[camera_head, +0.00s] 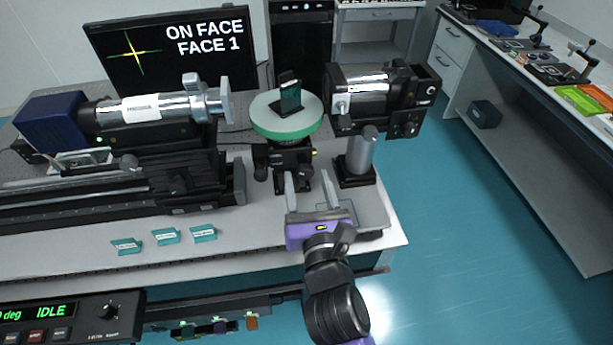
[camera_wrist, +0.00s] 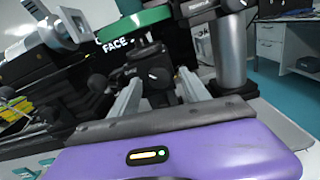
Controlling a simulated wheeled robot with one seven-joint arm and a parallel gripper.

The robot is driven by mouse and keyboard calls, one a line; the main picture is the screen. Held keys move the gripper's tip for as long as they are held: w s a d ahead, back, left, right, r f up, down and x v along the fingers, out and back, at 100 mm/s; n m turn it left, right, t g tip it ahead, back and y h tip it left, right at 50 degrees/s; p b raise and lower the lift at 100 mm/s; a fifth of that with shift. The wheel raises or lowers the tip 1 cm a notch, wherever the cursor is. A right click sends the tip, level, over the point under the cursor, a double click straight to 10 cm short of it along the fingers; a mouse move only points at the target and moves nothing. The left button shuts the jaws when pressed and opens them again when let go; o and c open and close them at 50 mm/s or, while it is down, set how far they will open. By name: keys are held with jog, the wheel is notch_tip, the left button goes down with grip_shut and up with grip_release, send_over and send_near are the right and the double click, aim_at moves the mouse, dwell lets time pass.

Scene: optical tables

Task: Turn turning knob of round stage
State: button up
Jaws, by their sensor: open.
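The round stage (camera_head: 287,127) has a green rim and a pale top and stands on a black mount near the middle of the table. A dark prism-like block (camera_head: 290,98) sits on top of it. The black turning knob (camera_wrist: 156,76) with a white mark faces me under the stage in the wrist view. My gripper (camera_head: 307,174) is open, and its two pale fingers point at the mount. In the wrist view the fingertips lie to either side of the knob, with gaps visible. I cannot tell how deep they reach.
A silver-and-black tube instrument (camera_head: 150,108) stands left of the stage. Another instrument (camera_head: 370,92) on a thick post (camera_head: 361,152) stands close on the right. Several teal labelled blocks (camera_head: 165,237) lie at front left. The monitor (camera_head: 170,50) reads "ON FACE FACE 1"; a front panel (camera_head: 60,318) reads "IDLE".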

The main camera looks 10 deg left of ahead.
jog(key=shift+w+a, duration=0.15)
jog(key=shift+w, duration=0.5)
grip_shut()
jog(key=shift+m, duration=0.4)
